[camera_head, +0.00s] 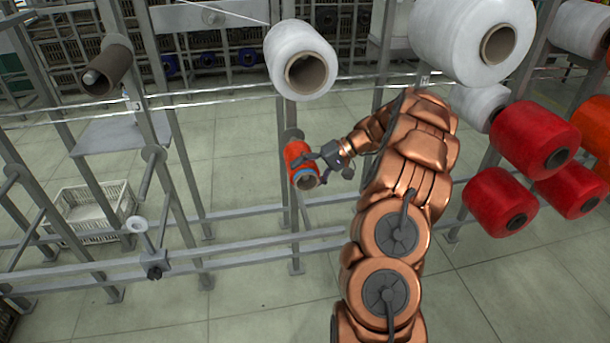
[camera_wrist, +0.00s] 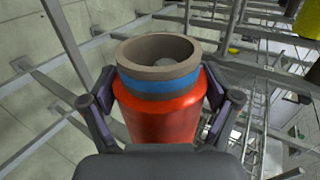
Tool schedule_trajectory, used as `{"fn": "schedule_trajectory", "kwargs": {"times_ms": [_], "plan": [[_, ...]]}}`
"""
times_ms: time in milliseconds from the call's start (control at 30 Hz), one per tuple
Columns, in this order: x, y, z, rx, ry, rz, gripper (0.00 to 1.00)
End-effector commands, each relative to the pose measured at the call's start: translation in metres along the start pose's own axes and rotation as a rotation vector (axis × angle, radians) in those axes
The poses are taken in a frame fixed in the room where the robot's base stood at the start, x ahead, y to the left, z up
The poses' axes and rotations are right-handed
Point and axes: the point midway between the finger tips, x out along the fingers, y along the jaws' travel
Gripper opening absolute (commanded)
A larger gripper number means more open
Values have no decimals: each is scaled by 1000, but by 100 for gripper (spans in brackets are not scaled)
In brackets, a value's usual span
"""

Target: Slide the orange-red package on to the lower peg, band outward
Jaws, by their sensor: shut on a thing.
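The orange-red package (camera_head: 297,153) is at the middle post, below a white package (camera_head: 286,45). Its brown tube end and blue band (camera_head: 305,173) face outward, toward the head camera. My gripper (camera_head: 318,164) is shut on the package from the right. In the wrist view my gripper (camera_wrist: 160,100) has a finger on each side of the orange-red package (camera_wrist: 165,118), just below the blue band (camera_wrist: 160,86). A grey round flange (camera_head: 291,134) shows behind the package on the post. Something pale and rounded shows inside the tube, possibly the lower peg's tip; its depth is unclear.
A large white package (camera_head: 455,40) and several red packages (camera_head: 530,140) hang right of my arm. A brown tube (camera_head: 112,62) sits on a peg at the left. Low rails (camera_head: 225,257) cross below. A pale crate (camera_head: 85,212) stands on the floor at left.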

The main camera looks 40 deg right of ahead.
Motion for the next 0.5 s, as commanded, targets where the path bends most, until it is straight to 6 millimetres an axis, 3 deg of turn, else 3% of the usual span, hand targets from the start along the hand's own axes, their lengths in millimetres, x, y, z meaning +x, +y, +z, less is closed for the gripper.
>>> {"fn": "schedule_trajectory", "kwargs": {"times_ms": [500], "plan": [[1, 0, -26, -1, 1, 1, 44]]}}
